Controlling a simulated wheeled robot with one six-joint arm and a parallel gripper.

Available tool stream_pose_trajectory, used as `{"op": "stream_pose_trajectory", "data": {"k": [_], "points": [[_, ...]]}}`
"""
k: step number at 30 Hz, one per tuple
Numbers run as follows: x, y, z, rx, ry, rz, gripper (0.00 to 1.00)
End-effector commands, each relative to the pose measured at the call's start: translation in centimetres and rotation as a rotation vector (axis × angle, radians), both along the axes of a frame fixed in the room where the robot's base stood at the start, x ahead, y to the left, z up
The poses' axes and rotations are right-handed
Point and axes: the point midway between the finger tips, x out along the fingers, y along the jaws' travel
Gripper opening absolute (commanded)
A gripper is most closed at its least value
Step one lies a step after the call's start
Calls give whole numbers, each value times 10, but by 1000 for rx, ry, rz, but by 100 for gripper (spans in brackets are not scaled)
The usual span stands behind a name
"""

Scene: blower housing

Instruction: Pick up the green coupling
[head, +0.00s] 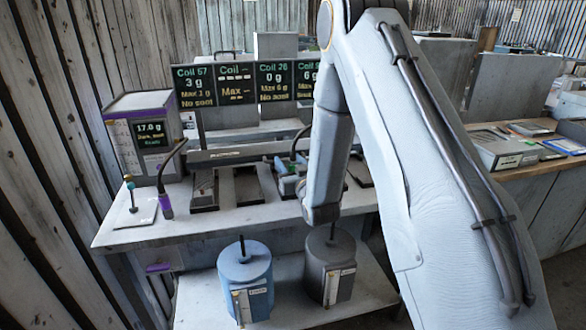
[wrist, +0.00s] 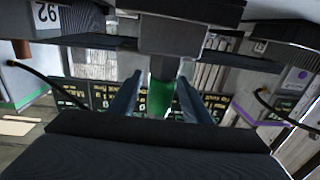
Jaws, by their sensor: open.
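The green coupling (wrist: 160,99) shows in the wrist view as a short green cylinder under a grey block. My gripper (wrist: 160,88) is open, with one blue-grey finger on each side of the coupling in that view. Gaps show between the fingers and the green part, and I cannot tell how deep it sits between them. In the head view, my arm partly covers this spot. A small blue-and-green cluster (head: 289,184) shows there beside my arm, too small to tell apart.
Dark display panels (head: 235,83) stand behind the workbench (head: 130,234). A purple-topped box (head: 147,135) and a bent black-and-purple rod (head: 166,205) are at left. A blue canister (head: 245,277) and a dark canister (head: 330,265) stand on the lower shelf.

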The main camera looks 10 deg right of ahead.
Motion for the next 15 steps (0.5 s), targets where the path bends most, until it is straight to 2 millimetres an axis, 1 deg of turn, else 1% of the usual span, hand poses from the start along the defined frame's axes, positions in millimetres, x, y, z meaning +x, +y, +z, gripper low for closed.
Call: {"op": "stream_pose_trajectory", "data": {"k": [3,8,11,15], "points": [[4,0,-1,0,2,0,44],[4,0,-1,0,2,0,44],[4,0,-1,0,1,0,29],[4,0,-1,0,1,0,5]]}}
